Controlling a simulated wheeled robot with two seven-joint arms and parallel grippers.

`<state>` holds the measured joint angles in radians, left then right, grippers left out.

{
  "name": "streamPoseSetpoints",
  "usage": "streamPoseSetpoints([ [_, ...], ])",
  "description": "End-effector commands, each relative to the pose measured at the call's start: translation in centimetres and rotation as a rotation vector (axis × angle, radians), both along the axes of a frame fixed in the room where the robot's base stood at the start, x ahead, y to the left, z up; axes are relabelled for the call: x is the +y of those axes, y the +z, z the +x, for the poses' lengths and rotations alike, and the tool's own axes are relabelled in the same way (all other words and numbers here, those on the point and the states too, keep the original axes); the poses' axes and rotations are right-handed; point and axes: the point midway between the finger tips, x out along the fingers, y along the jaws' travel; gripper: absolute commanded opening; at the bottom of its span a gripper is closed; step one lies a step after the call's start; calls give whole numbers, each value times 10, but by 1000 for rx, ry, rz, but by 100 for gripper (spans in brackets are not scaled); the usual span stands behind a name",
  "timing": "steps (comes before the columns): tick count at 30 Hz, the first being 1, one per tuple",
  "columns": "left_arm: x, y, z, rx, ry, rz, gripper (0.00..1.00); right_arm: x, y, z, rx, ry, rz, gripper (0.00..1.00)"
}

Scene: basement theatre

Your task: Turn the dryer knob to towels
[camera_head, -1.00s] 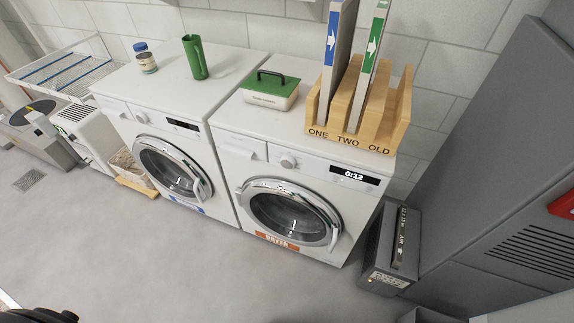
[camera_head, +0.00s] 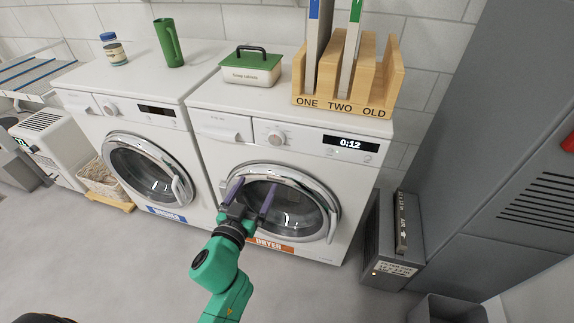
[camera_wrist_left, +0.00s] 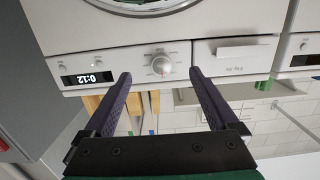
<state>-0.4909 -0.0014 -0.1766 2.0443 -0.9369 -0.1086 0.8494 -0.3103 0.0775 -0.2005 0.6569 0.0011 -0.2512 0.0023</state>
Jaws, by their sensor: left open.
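The dryer (camera_head: 214,155) is the white front-loader on the right, with an orange DRYER label and a display reading 0:12. Its round knob (camera_head: 277,138) is on the front panel between the drawer and the display. The knob (camera_wrist_left: 160,66) shows upside down in the left wrist view, with small marks around it too small to read. My left gripper (camera_head: 253,190) is open and empty in front of the dryer door, below the knob in the head view. In the wrist view its purple fingers (camera_wrist_left: 159,76) lie either side of the knob's line, apart from it. My right gripper is out of view.
The washer (camera_head: 85,128) stands left of the dryer. A wooden rack (camera_head: 345,108) with boards and a green-lidded box (camera_head: 250,68) sit on the dryer. A grey case (camera_head: 393,240) and a tall grey cabinet (camera_head: 480,150) are at right. Floor in front is clear.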

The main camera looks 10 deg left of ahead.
Motion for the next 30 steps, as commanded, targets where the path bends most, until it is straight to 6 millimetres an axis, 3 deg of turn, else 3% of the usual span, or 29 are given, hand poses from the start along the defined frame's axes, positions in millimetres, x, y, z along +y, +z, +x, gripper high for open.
streamPoseSetpoints([
  [1,1,15,-2,-47,7,-8,93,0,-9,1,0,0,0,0],
  [3,2,32,-3,-80,10,-13,93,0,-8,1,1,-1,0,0],
  [5,1,37,1,-86,10,-13,93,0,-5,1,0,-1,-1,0],
  [8,0,39,16,-86,9,-12,93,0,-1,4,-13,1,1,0],
  [21,-6,36,125,-83,11,-12,93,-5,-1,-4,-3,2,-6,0],
  [25,-7,36,139,-82,11,-12,93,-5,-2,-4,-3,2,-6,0],
  [30,-7,36,142,-81,10,-13,93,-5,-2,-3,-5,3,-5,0],
])
